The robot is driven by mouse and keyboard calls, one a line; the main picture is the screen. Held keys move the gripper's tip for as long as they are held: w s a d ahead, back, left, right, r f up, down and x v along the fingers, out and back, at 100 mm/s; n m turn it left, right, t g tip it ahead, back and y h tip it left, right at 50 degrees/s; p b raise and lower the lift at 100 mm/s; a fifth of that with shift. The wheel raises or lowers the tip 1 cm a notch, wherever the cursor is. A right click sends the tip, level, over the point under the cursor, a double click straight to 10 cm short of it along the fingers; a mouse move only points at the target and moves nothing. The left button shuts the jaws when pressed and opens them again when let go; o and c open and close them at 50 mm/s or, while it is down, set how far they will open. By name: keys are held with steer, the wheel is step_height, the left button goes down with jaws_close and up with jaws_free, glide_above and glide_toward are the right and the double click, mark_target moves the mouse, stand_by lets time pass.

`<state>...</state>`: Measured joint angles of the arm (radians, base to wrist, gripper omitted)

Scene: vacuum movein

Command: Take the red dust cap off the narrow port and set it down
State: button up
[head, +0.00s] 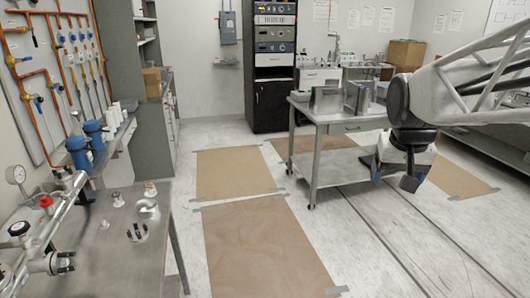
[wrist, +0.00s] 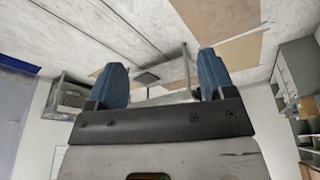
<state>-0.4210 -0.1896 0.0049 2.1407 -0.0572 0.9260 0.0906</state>
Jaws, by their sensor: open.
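A small red cap (head: 46,202) sits on a port of the metal pipe assembly (head: 62,218) at the left edge of the head view. The port under it is too small to make out well. My gripper (head: 394,179) hangs at the right of the head view, far from the cap and above the floor. In the wrist view my gripper (wrist: 162,75) shows two blue fingers spread wide with nothing between them. The cap and the port do not show in the wrist view.
A steel bench (head: 100,245) at left holds several small fittings (head: 138,231) and a clear stretch of top. A pressure gauge (head: 16,174) and black knobs stand around the pipes. A wheeled cart (head: 340,115) stands close to my gripper. Open floor with brown sheets (head: 260,245) lies between.

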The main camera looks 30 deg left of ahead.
steer(key=w+a+f+n+y, duration=0.1)
steer(key=w+a+n, duration=0.15)
steer(key=a, duration=1.65)
steer(key=w+a+n, duration=0.2)
steer(key=w+a, duration=0.1)
steer(key=a, duration=1.5)
steer(key=s+a+f, duration=0.1)
steer(key=s+a, duration=0.1)
steer(key=a, duration=0.5)
steer(key=s+a+f, duration=0.1)
steer(key=s+a, duration=0.1)
steer(key=a, duration=0.5)
steer(key=n+g+y, duration=0.2)
steer(key=n+y, duration=0.1)
steer(key=n, duration=0.3)
glide_toward(45, 199)
steer(key=a+f, duration=0.1)
steer(key=shift+s+a+f, duration=0.15)
steer(key=shift+f, duration=0.1)
steer(key=shift+x, duration=1.3)
steer(key=shift+h, duration=0.3)
